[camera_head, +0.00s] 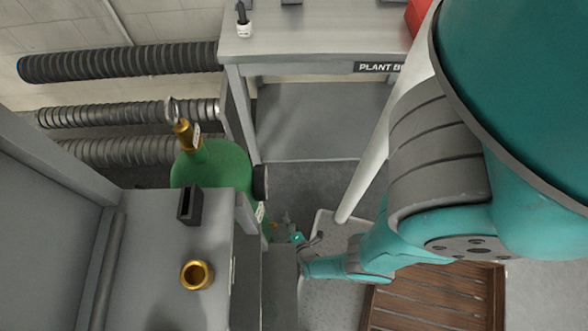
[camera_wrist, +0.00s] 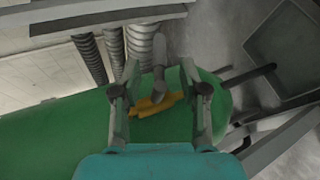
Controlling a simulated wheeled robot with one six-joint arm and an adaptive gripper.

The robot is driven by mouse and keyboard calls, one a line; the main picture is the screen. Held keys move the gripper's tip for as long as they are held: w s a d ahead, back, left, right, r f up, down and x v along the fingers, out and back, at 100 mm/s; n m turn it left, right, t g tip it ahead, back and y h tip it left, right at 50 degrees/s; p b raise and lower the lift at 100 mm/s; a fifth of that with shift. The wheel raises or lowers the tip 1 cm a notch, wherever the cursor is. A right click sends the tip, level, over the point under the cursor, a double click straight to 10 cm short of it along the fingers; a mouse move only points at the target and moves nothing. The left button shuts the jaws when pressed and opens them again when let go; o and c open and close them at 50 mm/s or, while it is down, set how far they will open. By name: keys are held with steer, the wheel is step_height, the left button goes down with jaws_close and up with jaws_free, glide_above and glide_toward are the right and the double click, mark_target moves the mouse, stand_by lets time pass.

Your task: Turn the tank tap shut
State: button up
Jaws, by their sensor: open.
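A green tank (camera_head: 215,165) stands beside the grey cabinet in the head view, with a brass fitting (camera_head: 182,135) and a ring on top. In the wrist view the green tank (camera_wrist: 60,135) lies across the picture. A yellow tap-like part (camera_wrist: 155,105) shows against it, with a grey upright piece (camera_wrist: 158,52) just beyond. My gripper (camera_wrist: 159,78) is open, one finger on each side of these parts. I cannot tell whether the fingers touch them.
The grey cabinet (camera_head: 160,255) with a brass ring fitting (camera_head: 197,275) stands close left of my gripper. A bench (camera_head: 310,40) is behind. Ribbed hoses (camera_head: 120,64) run along the wall. A wooden slatted pallet (camera_head: 435,300) lies on the floor at right.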

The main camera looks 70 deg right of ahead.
steer(key=v, duration=0.4)
steer(key=shift+s+a+r, duration=0.15)
steer(key=shift+s+a, duration=0.15)
stand_by(0.7)
steer(key=shift+s+r, duration=0.1)
steer(key=shift+s, duration=0.1)
steer(key=shift+s, duration=0.1)
stand_by(0.5)
